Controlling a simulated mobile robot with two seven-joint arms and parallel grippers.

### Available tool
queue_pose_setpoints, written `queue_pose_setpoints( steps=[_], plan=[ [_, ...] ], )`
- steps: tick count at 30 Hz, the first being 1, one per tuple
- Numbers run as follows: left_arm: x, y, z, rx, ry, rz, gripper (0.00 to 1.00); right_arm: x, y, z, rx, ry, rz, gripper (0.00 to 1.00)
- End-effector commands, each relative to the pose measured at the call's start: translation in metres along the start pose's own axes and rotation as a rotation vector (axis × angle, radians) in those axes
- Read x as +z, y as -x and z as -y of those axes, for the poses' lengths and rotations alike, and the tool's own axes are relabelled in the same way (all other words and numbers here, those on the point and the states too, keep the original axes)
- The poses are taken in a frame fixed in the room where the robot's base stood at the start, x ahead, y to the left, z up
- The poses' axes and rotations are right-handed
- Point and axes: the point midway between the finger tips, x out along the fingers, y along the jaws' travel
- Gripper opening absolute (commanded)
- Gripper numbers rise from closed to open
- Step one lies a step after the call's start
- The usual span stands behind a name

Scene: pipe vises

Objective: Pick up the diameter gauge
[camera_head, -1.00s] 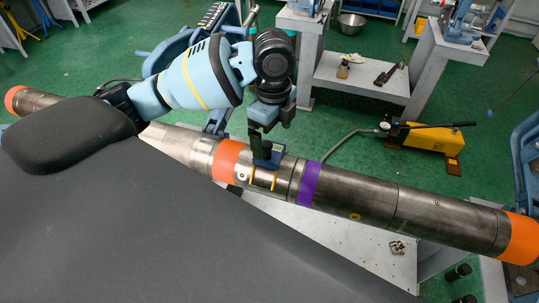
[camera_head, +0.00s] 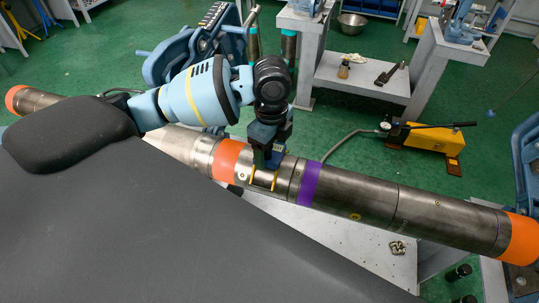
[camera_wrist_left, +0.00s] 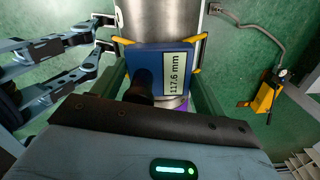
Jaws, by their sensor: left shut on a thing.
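The diameter gauge is a blue block with yellow jaws and a display reading 117.6 mm. In the head view the gauge (camera_head: 277,159) sits on top of the steel pipe (camera_head: 360,197), its yellow jaws straddling the pipe between the orange band and the purple band. My left gripper (camera_head: 266,152) comes down over it from above and is shut on it. In the left wrist view the gauge (camera_wrist_left: 148,62) lies between the fingers of my left gripper (camera_wrist_left: 160,90), with the pipe behind it. My right gripper is not in view.
The long pipe crosses the view in front of me. A grey table (camera_head: 340,232) stands below it. A yellow hand pump (camera_head: 425,138) with a hose stands beyond the pipe. A blue vise (camera_head: 185,55) stands behind my left arm.

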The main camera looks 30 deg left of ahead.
Motion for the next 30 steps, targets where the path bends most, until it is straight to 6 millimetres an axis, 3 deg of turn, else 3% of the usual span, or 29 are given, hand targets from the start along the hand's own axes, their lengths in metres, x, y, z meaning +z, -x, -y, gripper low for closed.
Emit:
queue_pose_setpoints(
  steps=[1,6,14,30],
  plan=[
    [0.000,0.000,0.000,0.000,0.000,0.000,0.51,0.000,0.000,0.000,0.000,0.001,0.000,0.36],
    [0.000,0.001,0.001,-0.003,0.000,-0.001,0.29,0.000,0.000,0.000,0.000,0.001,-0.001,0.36],
    [0.000,0.006,0.001,-0.005,0.000,-0.002,0.29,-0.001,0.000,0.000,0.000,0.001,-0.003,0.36],
    [-0.001,0.091,0.001,-0.004,0.000,-0.003,0.29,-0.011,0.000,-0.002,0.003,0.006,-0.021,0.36]
  ],
)
